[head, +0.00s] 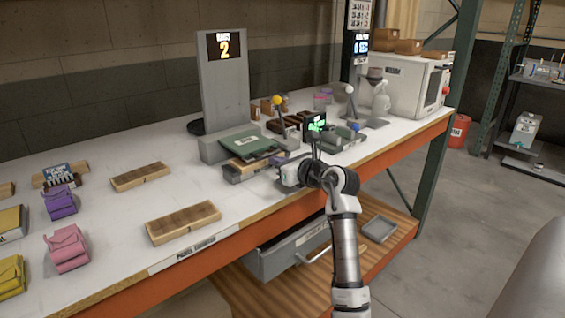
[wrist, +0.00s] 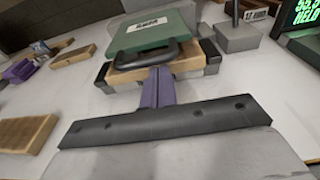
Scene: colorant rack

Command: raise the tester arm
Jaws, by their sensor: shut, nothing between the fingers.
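A green plate (head: 250,145) with a white label and a dark handle lies at the foot of a grey column (head: 224,90) whose display reads 2. It also shows in the wrist view (wrist: 150,35), with its black handle (wrist: 145,55) on the near side and a wooden block (wrist: 185,64) under it, between dark end pieces. I cannot tell for sure that this plate is the tester arm; it looks lowered and nearly flat. My gripper (wrist: 160,72) is shut and empty. Its purple fingers point at the handle's near side; whether they touch is unclear.
A small black screen with green figures (head: 316,123) stands right of the plate, also in the wrist view (wrist: 302,20). Upright levers with a yellow ball (head: 277,100) and a white ball (head: 349,89) rise behind. Wooden trays (head: 183,222) and coloured pouches (head: 67,248) lie left. Bench between is clear.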

